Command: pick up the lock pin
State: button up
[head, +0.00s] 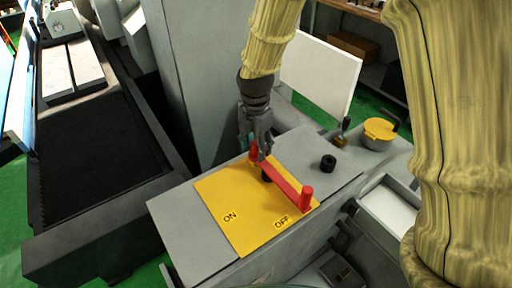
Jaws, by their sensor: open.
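A yellow plate (230,198) marked ON and OFF lies on the grey machine top. A red bar (283,181) crosses it, with an upright red peg (306,196) at its near right end, by OFF. Another red piece (253,151) shows at the far left end, partly hidden by my gripper. Which of these is the lock pin I cannot tell for sure. My gripper (262,156) points down over the far left end of the bar, with its fingers open. Whether the fingers touch the red piece is unclear.
A short black cylinder (328,162) stands on the grey top to the right. Beyond it are a small brass-coloured item (341,138) and a yellow round lid (379,129). A white panel (320,75) rises behind. The plate's left half is clear.

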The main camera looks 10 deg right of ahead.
jog(key=shift+w+f, duration=0.3)
jog(key=shift+w, duration=0.15)
jog(key=shift+s+r, duration=0.3)
jog(key=shift+s, duration=0.15)
jog(key=c, duration=0.5)
jog(key=shift+w+f, duration=0.1)
jog(key=shift+f, duration=0.05)
grip_shut()
